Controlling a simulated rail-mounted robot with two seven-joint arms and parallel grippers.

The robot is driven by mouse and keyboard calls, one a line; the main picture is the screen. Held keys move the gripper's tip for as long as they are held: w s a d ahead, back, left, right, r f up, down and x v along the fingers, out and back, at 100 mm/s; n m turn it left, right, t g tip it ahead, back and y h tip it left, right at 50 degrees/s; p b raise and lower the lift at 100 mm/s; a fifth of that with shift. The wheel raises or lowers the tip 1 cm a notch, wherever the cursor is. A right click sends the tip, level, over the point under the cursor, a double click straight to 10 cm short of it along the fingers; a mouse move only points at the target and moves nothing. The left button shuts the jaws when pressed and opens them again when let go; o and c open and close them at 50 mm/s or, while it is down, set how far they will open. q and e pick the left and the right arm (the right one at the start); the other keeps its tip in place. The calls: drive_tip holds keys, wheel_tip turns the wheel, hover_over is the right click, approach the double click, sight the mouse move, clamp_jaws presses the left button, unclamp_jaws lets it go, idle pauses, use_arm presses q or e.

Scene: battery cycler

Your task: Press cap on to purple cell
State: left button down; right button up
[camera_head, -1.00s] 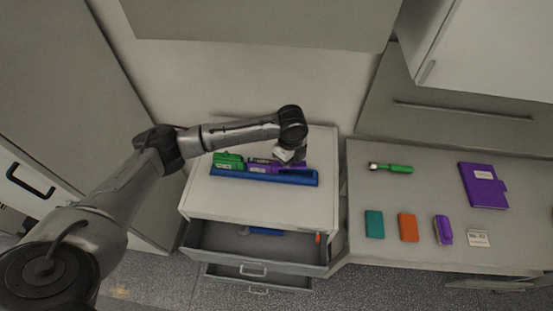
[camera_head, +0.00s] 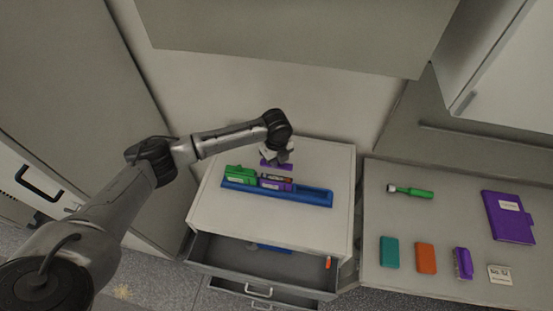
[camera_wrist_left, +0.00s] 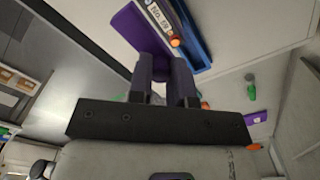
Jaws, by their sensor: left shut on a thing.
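My left gripper (camera_head: 277,154) is shut on a purple cap (camera_head: 276,164). It holds the cap just behind the blue tray (camera_head: 313,195), apart from the cell. In the left wrist view the cap (camera_wrist_left: 134,27) reaches out from between the two fingers (camera_wrist_left: 164,78). The purple cell (camera_head: 270,185) lies in the tray, right of a green cell (camera_head: 240,174). In the wrist view a white label (camera_wrist_left: 158,17) and an orange end (camera_wrist_left: 175,42) show beside the cap, next to the blue tray. My right gripper is not in view.
The tray's right part is empty. An open drawer (camera_head: 225,252) below holds a blue item and a small orange-red one. On the right counter lie a green-handled tool (camera_head: 412,192), a purple notebook (camera_head: 508,217), and teal (camera_head: 390,252), orange (camera_head: 425,258) and purple (camera_head: 462,263) blocks.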

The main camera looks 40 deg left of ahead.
use_arm(q)
drive_tip(key=shift+f+b, duration=2.2)
drive_tip(key=shift+f, duration=1.1)
drive_tip(key=shift+p, duration=0.4)
drive_tip(key=shift+f+p, duration=0.15)
drive_tip(key=shift+p, duration=0.15)
idle(0.4)
